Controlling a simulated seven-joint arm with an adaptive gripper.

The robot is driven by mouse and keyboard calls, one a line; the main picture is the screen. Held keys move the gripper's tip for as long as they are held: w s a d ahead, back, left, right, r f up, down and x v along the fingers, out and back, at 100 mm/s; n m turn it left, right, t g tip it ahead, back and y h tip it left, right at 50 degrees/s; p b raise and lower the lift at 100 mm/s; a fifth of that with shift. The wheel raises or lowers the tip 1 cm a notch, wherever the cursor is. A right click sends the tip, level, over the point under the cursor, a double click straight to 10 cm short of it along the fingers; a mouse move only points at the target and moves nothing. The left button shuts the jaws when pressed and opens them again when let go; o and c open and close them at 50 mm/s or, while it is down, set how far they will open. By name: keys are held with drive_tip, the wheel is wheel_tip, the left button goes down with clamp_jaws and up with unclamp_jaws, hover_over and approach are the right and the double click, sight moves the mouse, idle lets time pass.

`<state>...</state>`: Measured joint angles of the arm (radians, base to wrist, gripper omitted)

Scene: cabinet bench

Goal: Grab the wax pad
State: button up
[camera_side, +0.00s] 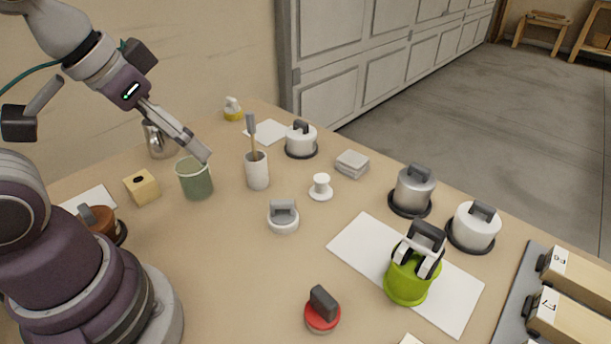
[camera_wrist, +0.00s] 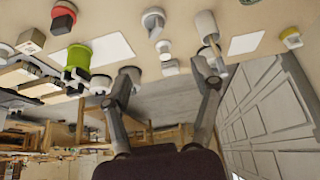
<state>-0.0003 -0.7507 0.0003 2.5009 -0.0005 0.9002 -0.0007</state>
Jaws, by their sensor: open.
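No object is clearly marked as the wax pad, and I cannot tell which one it is. One round candidate is a red pad with a dark upright handle (camera_side: 322,316) at the front of the bench; it also shows at the top left of the wrist view (camera_wrist: 63,16). Another is a white round pad with a grey handle (camera_side: 283,222) near the middle, at the top of the wrist view (camera_wrist: 153,22). My gripper (camera_side: 203,153) is open and empty above the green cup (camera_side: 195,182), apart from both pads. Its two fingers spread in the wrist view (camera_wrist: 168,76).
A white brush holder (camera_side: 257,171) stands right of my gripper. A cream block (camera_side: 142,187) sits left of the cup. A lime-green clamp-topped jar (camera_side: 406,283) stands on a white sheet (camera_side: 352,243). Lidded pots (camera_side: 413,190) line the far edge. The front middle is clear.

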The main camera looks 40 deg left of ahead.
drive_tip(key=shift+o, duration=0.4)
drive_tip(key=shift+o, duration=1.4)
drive_tip(key=n+g, duration=0.5)
drive_tip(key=n, duration=1)
approach(323, 311)
drive_tip(key=shift+w+a+f, duration=0.2)
drive_tip(key=shift+w+a, duration=0.15)
drive_tip(key=shift+a, duration=0.1)
drive_tip(key=shift+w+a+f, duration=0.25)
drive_tip(key=shift+w+a, duration=0.05)
drive_tip(key=shift+a, duration=0.15)
drive_tip(key=shift+s+d+f+n+g, duration=0.15)
drive_tip(key=shift+d+f+n, duration=0.2)
drive_tip(key=shift+f, duration=0.2)
drive_tip(key=shift+s+d+f+n+g, duration=0.15)
drive_tip(key=shift+d+f+n, duration=0.1)
drive_tip(key=shift+f+n, duration=0.25)
drive_tip(key=f, duration=0.9)
drive_tip(key=shift+w+f, duration=0.25)
drive_tip(key=shift+w, duration=0.1)
